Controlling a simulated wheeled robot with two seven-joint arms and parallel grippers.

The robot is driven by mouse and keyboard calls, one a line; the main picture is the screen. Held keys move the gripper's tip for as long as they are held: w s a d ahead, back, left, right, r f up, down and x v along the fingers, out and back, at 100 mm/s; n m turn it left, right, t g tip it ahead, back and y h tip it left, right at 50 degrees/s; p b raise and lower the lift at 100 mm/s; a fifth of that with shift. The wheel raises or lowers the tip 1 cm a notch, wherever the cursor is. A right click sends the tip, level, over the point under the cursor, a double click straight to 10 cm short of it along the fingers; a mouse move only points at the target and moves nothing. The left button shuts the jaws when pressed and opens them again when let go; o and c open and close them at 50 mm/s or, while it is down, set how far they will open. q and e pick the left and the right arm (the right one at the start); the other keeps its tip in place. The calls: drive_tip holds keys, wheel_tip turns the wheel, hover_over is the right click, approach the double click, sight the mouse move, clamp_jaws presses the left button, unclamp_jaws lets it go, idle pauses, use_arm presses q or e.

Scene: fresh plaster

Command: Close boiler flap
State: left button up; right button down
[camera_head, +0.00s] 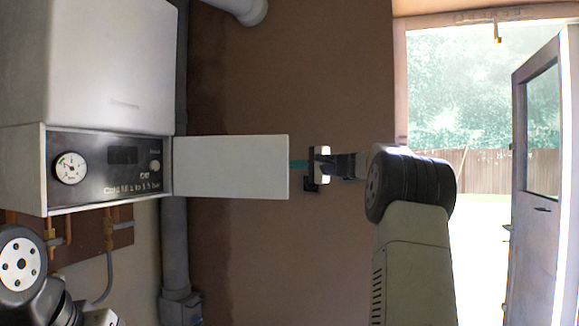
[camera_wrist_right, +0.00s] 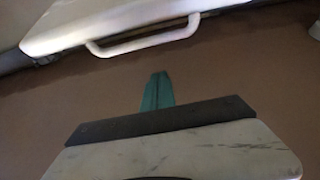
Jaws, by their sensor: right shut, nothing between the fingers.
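The boiler flap (camera_head: 230,167) is a plain white panel on the right side of the boiler's control panel (camera_head: 110,168). It stands open, swung out to the right. My right gripper (camera_head: 298,165) is shut and empty, just right of the flap's free edge. I cannot tell whether it touches the flap. In the right wrist view the teal fingertips (camera_wrist_right: 157,90) are together, with a gap below a white panel with a bar handle (camera_wrist_right: 145,42), which looks like the flap. My left arm is at the lower left of the head view; its gripper's fingers are cut off.
The white boiler (camera_head: 110,60) hangs on the left, with a gauge (camera_head: 70,168) on its panel and copper pipes below. A grey vertical pipe (camera_head: 175,250) runs behind the flap. A brown wall (camera_head: 290,270) is behind. An open door (camera_head: 540,170) stands on the right.

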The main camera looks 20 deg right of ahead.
drive_tip(key=shift+s+a, duration=0.6)
drive_tip(key=shift+s, duration=0.25)
drive_tip(key=shift+s+a, duration=0.55)
drive_tip(key=shift+s, duration=0.25)
